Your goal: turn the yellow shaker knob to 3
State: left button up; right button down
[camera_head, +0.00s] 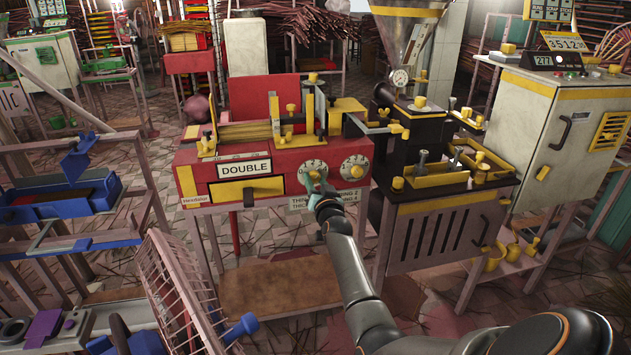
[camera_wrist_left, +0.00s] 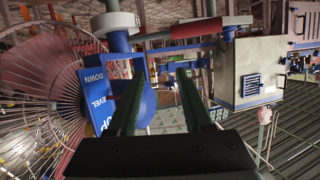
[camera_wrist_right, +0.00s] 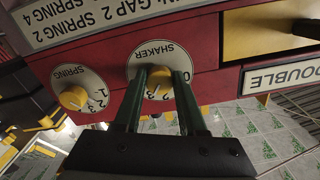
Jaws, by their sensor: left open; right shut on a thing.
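The yellow shaker knob (camera_wrist_right: 158,84) sits on a round white dial marked SHAKER, on the red machine front. In the right wrist view the dial appears upside down; a 2 and a 3 show beside the knob, partly hidden by the fingers. I cannot tell its exact setting. My right gripper (camera_wrist_right: 156,78) is shut on this knob, one finger on each side. In the head view my right gripper (camera_head: 314,184) covers the lower part of the left dial (camera_head: 312,167). My left gripper (camera_wrist_left: 160,78) is open and empty in the left wrist view.
A spring dial with its own yellow knob (camera_wrist_right: 73,98) is close beside the shaker dial. A yellow drawer front (camera_head: 248,189) lies to the left under the DOUBLE label (camera_head: 245,168).

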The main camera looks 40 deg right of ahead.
aim_at(315, 179)
jog(key=shift+c, duration=2.3)
grip_release()
jog(key=shift+s, duration=0.1)
jog(key=shift+s+a, duration=0.1)
jog(key=shift+a, duration=0.05)
jog(key=p+v, duration=0.2)
jog(key=v, duration=0.2)
jog(key=shift+s+a, duration=0.1)
jog(key=shift+s, duration=0.1)
pick_arm(q)
jog(key=s+f+n+g+p, duration=0.1)
jog(key=s+f+g+p, duration=0.1)
jog(key=s+f+g, duration=0.2)
notch_tip(315, 179, down, 4)
jog(key=shift+s+d+r+g+y, duration=0.2)
jog(key=shift+s+d+g+y, duration=0.2)
jog(key=shift+s, duration=0.65)
pick_arm(e)
jog(key=v, duration=0.7)
jog(key=shift+s, duration=0.3)
jog(key=shift+a, duration=0.1)
